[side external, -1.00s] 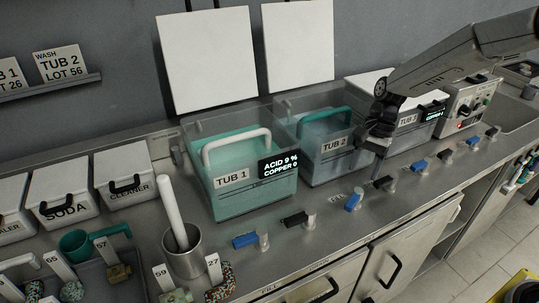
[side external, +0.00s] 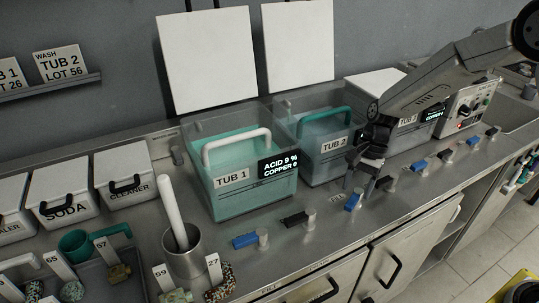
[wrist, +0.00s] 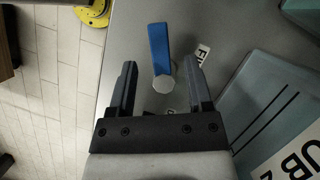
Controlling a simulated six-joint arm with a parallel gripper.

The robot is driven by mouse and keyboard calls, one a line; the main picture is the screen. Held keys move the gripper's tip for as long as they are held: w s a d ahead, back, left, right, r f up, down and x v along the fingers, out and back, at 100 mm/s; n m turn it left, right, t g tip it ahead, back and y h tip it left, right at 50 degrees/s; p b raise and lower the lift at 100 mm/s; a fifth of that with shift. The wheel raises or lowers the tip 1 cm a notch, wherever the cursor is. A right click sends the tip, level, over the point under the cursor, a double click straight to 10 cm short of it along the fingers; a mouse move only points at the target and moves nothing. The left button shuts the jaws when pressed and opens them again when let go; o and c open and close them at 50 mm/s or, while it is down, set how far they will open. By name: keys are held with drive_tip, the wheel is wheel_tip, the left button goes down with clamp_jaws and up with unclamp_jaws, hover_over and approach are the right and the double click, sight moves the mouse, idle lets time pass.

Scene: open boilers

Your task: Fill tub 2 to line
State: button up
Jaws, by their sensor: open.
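Tub 2 (side external: 318,163) is a clear tub with pale blue liquid in it and a teal handle (side external: 325,121) on top. I cannot read its level against a line. A valve with a blue lever (side external: 353,202) stands on the counter in front of tub 2. My gripper (side external: 360,188) is low over the counter by this valve, in front of tub 2. In the wrist view my gripper (wrist: 160,66) is open, with the blue lever (wrist: 158,45) and its round hub between the fingers, apart from both. A partly hidden label beginning "FI" lies beside it.
Tub 1 (side external: 245,200) with green liquid stands left of tub 2; its display reads acid 9 %, copper 0. A black lever (side external: 295,219) and another blue lever (side external: 245,240) are to the left. More levers line the counter to the right, before tub 3 (side external: 408,137).

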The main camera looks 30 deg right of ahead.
sight(354, 201)
drive_tip(key=shift+x, duration=1.4)
clamp_jaws()
